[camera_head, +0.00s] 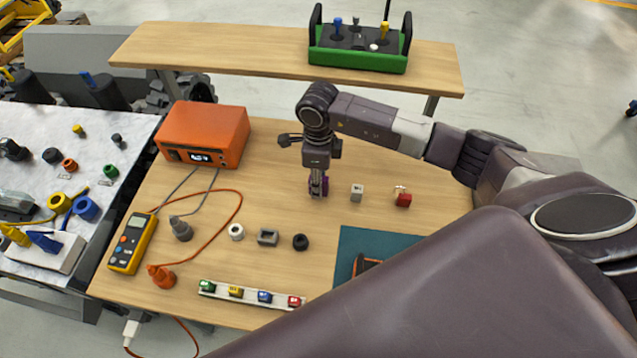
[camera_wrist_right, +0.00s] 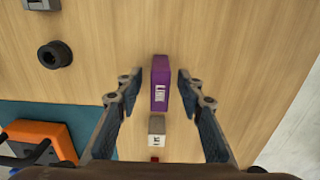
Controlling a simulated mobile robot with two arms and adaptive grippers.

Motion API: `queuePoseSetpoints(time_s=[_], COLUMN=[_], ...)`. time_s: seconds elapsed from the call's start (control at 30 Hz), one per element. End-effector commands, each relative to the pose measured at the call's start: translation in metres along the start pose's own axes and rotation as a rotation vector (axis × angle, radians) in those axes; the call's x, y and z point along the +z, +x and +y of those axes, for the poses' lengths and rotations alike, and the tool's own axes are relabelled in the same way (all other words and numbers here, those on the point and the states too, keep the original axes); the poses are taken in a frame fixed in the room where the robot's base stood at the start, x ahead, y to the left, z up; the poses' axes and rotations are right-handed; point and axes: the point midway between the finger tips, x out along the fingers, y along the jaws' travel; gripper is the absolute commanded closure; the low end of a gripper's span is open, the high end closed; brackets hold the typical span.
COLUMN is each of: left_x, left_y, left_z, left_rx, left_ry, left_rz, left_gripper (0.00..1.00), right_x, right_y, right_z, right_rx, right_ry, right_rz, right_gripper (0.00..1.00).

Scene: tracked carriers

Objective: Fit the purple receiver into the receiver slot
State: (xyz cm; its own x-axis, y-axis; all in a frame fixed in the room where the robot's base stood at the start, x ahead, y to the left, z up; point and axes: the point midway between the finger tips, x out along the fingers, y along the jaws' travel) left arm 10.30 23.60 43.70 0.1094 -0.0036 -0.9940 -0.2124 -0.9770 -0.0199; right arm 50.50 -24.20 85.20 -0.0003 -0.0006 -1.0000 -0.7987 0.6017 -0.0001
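The purple receiver (camera_wrist_right: 160,82) is a small block with a white label, standing on the wooden table. In the right wrist view it lies between the spread fingers of my right gripper (camera_wrist_right: 157,77), with a gap on each side. In the head view my right gripper (camera_head: 318,193) points down at the purple receiver (camera_head: 325,184), which is mostly hidden behind the fingers. I cannot make out the receiver slot. An orange and black device (camera_head: 367,264) on the teal mat is partly hidden by my arm. My left gripper is not in view.
A white block (camera_head: 357,193) and a red block (camera_head: 403,199) stand right of the receiver. A grey block (camera_head: 268,237) and black ring (camera_head: 300,242) are nearer. A white rack (camera_head: 222,293) holds coloured blocks. An orange box (camera_head: 203,127) and yellow meter (camera_head: 133,243) have cables.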

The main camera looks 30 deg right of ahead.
Motion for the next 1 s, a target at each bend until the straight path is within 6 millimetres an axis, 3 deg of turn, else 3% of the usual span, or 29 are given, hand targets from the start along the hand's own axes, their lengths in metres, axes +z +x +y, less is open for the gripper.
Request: queuePoseSetpoints(time_s=[0.03, 0.37, 0.77, 1.0], left_x=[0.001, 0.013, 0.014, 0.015], left_y=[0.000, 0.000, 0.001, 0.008], left_z=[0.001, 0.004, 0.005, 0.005], left_rx=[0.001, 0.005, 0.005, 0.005], left_ry=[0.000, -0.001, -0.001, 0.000], left_rz=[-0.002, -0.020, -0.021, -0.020], left_gripper=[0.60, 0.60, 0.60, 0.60], right_x=[0.000, 0.000, 0.000, 0.001], right_y=[0.000, -0.001, -0.004, -0.029], right_z=[0.000, 0.000, -0.001, -0.001], right_rx=[0.000, 0.000, -0.001, -0.004], right_ry=[0.000, 0.001, 0.001, -0.001], right_rz=[0.000, 0.000, -0.001, -0.005], right_gripper=[0.65, 1.00, 1.00, 1.00])
